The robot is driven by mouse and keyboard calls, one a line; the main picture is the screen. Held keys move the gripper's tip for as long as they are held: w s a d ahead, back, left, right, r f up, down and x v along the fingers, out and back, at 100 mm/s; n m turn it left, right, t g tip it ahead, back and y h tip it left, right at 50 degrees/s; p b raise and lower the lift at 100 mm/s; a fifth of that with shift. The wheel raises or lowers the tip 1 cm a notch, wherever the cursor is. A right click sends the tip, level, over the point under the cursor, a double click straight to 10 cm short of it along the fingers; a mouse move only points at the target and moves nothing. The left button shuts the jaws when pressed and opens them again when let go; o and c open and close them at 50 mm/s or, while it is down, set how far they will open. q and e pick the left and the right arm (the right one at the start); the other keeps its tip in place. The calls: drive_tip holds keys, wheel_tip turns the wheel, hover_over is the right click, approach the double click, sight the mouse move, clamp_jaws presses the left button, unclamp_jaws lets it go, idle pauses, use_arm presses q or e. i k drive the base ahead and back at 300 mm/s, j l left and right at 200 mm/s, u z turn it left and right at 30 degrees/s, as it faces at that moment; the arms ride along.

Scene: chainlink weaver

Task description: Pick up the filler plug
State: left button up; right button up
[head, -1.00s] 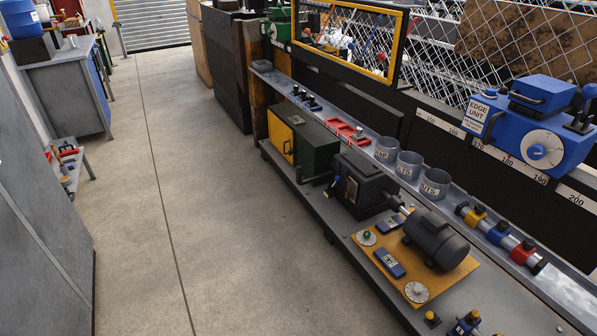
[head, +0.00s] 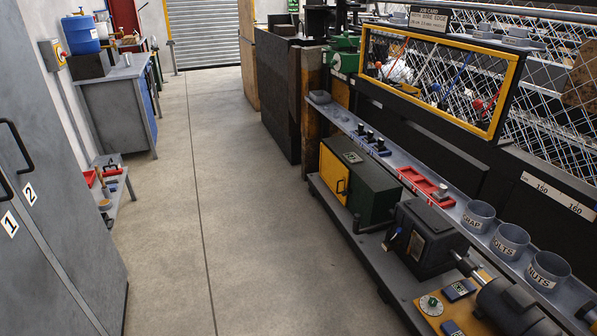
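I cannot pick out the filler plug with certainty in the head view. A black gearbox-like housing (head: 426,238) stands on the low shelf at the right, joined by a shaft to a dark motor (head: 512,306) that the bottom edge cuts off. A red tray (head: 425,186) with small parts lies on the upper ledge behind the housing. Neither of my grippers is in view.
Three grey cups (head: 512,241) for scrap, bolts and nuts stand on the ledge. A green and yellow box (head: 358,183) sits left of the housing. Grey lockers (head: 50,235) and a small low bench (head: 114,188) line the left. The concrete floor (head: 230,200) between is clear.

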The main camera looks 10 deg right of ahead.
sight(357, 216)
drive_tip(key=i+j+u, duration=0.15)
drive_tip(key=i, duration=0.65)
drive_tip(key=i+j+u, duration=0.15)
drive_tip(key=i, duration=0.7)
